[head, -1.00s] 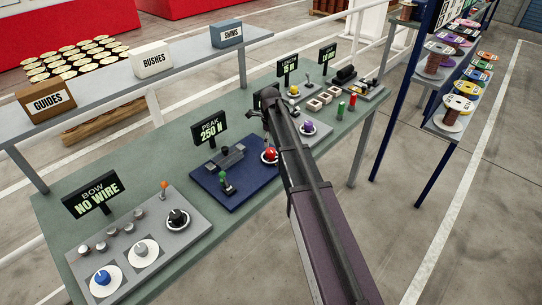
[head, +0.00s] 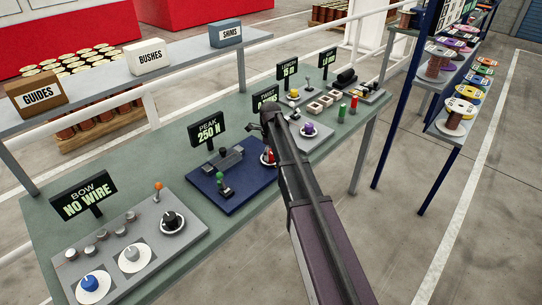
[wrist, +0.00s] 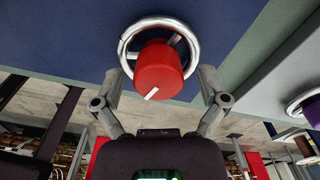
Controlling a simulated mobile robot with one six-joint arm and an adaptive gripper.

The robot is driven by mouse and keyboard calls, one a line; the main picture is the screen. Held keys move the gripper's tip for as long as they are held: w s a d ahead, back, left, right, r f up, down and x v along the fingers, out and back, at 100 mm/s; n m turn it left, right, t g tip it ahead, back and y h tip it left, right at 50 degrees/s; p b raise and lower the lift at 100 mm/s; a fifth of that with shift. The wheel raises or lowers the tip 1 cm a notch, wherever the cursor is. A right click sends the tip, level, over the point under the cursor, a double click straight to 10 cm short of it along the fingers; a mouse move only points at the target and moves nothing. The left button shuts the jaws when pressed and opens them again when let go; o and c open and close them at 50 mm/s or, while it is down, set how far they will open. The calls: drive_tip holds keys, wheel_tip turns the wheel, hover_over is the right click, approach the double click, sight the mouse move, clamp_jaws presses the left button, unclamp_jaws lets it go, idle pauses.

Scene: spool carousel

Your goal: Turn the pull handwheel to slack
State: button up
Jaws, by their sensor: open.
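My gripper (wrist: 160,78) is open, with one finger on each side of the knob's near part. The fingertips are close to the ring; I cannot tell whether they touch it.
A green lever (head: 223,186) and a black slide stand left on the same panel. A purple knob (head: 309,129) is on the panel to the right. A grey panel (head: 135,250) with several knobs lies at the left, under the BOW NO WIRE sign (head: 83,198).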

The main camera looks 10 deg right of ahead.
idle(0.3)
drive_tip(key=c, duration=1.1)
drive_tip(key=shift+d, duration=0.15)
drive_tip(key=shift+c, duration=0.2)
drive_tip(key=shift+n, duration=0.3)
